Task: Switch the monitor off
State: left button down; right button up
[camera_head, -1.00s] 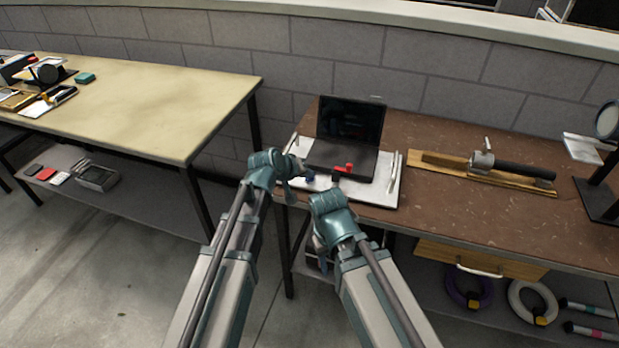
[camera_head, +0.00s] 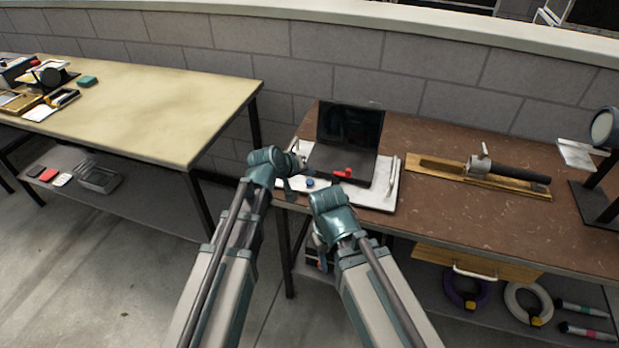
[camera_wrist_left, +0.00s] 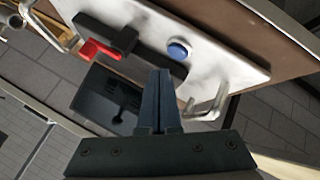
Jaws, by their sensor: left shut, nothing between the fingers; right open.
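The monitor (camera_head: 350,127) is a dark upright screen at the back of a white board (camera_head: 376,195) on the brown table; it also shows in the left wrist view (camera_wrist_left: 106,97). A round blue button (camera_head: 310,183) is at the board's front left, and clear in the left wrist view (camera_wrist_left: 179,50). A red-handled lever (camera_head: 343,174) is right of it, also in the wrist view (camera_wrist_left: 100,49). My left gripper (camera_head: 296,168) is shut and empty near the board's left edge, apart from the button (camera_wrist_left: 160,78). My right gripper (camera_head: 328,203) is open in front of the board; its fingers are mostly hidden.
Metal handles (camera_head: 393,184) stand at the board's sides. A wooden plank with a clamped dark cylinder (camera_head: 510,172) lies to the right. A lamp-like stand (camera_head: 595,195) is at the far right. A pale table (camera_head: 140,105) stands left, across a gap.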

aim_at(308, 184)
pick_arm(q)
notch_tip(308, 184, up, 4)
jog(key=p, duration=0.3)
jog(key=shift+r, duration=0.1)
jog(key=shift+s, duration=0.15)
jog(key=s+a+f+m+g+y+p, duration=0.1)
jog(key=s+a+m+g+y, duration=0.1)
jog(key=s, duration=0.6)
jog(key=s+a+f+m+g+y, duration=0.1)
jog(key=s+g+y, duration=0.1)
jog(key=s, duration=0.7)
jog(key=s+a+f+m+g+y+p, duration=0.1)
jog(key=s+a+f+m+g+y, duration=0.1)
jog(key=s, duration=0.6)
jog(key=shift+s+a+m+g+y+p, duration=0.2)
jog(key=shift+a+m+g+y+p, duration=0.15)
jog(key=shift+g, duration=0.55)
jog(key=shift+d+f, duration=0.1)
